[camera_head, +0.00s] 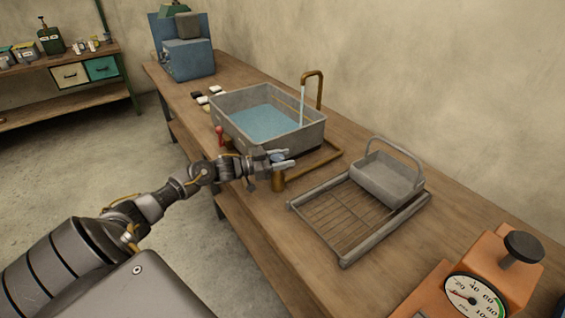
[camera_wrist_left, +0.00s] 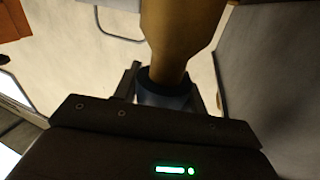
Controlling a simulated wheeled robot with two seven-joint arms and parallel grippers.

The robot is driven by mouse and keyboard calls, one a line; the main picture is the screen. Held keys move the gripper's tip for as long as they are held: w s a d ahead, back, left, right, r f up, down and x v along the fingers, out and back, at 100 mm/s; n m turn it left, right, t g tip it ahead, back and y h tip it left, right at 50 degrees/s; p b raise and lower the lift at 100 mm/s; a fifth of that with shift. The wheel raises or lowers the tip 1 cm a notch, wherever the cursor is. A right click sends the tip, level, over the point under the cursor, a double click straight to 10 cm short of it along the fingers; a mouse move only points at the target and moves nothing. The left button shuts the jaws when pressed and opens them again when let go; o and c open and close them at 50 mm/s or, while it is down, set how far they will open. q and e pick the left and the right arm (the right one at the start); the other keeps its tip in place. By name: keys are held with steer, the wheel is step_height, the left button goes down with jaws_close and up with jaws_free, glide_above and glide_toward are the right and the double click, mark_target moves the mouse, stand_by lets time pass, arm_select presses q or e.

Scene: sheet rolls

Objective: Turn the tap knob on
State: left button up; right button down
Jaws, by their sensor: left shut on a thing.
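The tap knob (camera_head: 277,155) is blue and sits on top of a short brass valve (camera_head: 278,184) at the near right corner of the sink. My left gripper (camera_head: 284,160) is shut on the knob, with a finger on either side. The left wrist view shows the dark blue knob (camera_wrist_left: 163,93) between the fingers, with the brass body (camera_wrist_left: 182,35) beyond it. A brass spout (camera_head: 319,88) curves over the grey sink (camera_head: 310,135). A thin stream of water (camera_head: 302,105) falls from it into the blue water (camera_head: 262,122). My right gripper is not in view.
A wire drying rack (camera_head: 335,222) with a grey handled tray (camera_head: 388,180) stands right of the valve. An orange dial scale (camera_head: 505,265) is at the near right. A red-topped lever (camera_head: 220,132) stands left of the sink. A blue machine (camera_head: 188,58) is at the far end.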

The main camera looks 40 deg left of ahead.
arm_select(q)
steer(key=shift+h, duration=0.3)
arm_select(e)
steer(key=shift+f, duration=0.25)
arm_select(q)
steer(key=o, duration=1)
steer(key=shift+c, duration=0.2)
steer(key=b+v, duration=0.1)
steer(key=v, duration=0.9)
steer(key=shift+s+a+r+b, duration=0.15)
steer(key=shift+s+a+b, duration=0.15)
steer(key=shift+b, duration=0.1)
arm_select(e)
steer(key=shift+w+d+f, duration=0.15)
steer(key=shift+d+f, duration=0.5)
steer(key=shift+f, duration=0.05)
